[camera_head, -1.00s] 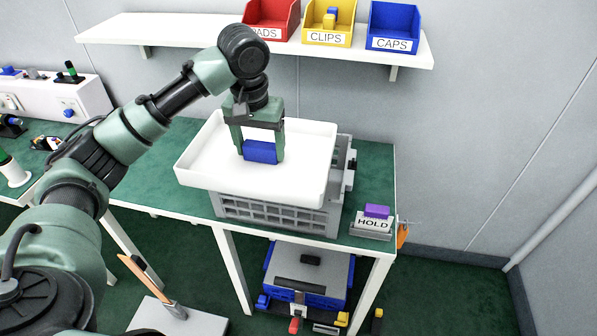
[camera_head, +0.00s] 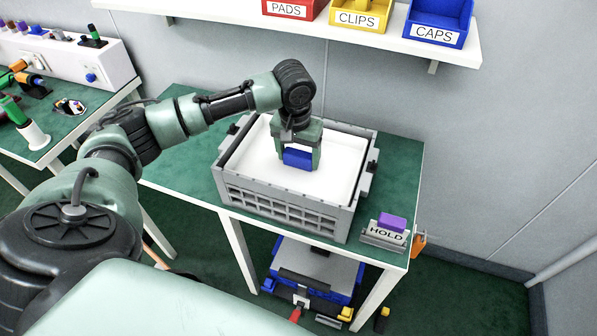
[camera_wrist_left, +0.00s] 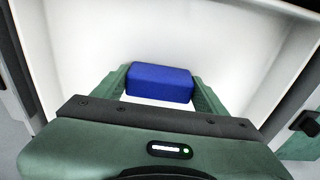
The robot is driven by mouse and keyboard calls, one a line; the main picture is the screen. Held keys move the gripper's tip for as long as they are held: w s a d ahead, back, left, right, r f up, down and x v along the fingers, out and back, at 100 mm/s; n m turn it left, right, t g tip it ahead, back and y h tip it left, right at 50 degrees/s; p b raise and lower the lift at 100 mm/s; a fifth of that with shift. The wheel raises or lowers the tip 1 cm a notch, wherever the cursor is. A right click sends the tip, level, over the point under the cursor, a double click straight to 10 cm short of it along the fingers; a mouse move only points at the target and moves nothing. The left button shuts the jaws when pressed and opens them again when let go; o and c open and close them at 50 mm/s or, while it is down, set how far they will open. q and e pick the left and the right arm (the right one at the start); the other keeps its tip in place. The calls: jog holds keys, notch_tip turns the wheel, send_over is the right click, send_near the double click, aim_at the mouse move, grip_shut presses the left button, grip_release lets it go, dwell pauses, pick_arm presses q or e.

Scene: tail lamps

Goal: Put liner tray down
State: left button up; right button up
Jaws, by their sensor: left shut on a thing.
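The white liner tray (camera_head: 340,165) sits down inside the grey crate (camera_head: 285,217), with the crate's rim showing around it. It also fills most of the left wrist view (camera_wrist_left: 225,40). A blue block (camera_head: 298,159), which looks like the tray's handle, stands at the tray's middle. My left gripper (camera_head: 299,162) points down into the tray and is shut on the blue block, which shows between its fingers in the left wrist view (camera_wrist_left: 160,83). Whether the tray rests on the crate's floor is hidden. My right gripper is not in view.
The crate stands on a green-topped table (camera_head: 400,165). A HOLD sign (camera_head: 386,234) with a purple block (camera_head: 392,222) is at its front right corner. A shelf above holds the red PADS, yellow CLIPS and blue CAPS bins (camera_head: 440,20). A blue-and-grey cart (camera_head: 318,270) is below.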

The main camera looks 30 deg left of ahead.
aim_at(297, 157)
pick_arm(q)
jog(key=shift+f, duration=0.65)
notch_tip(297, 157, down, 5)
jog(key=shift+f, duration=0.2)
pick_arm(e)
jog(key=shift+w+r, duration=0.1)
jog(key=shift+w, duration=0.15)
pick_arm(q)
jog(key=o, duration=1.4)
jog(key=r, duration=0.4)
jog(key=s+r, duration=0.1)
jog(key=r, duration=0.7)
jog(key=shift+s+d, duration=0.15)
jog(key=shift+s, duration=0.05)
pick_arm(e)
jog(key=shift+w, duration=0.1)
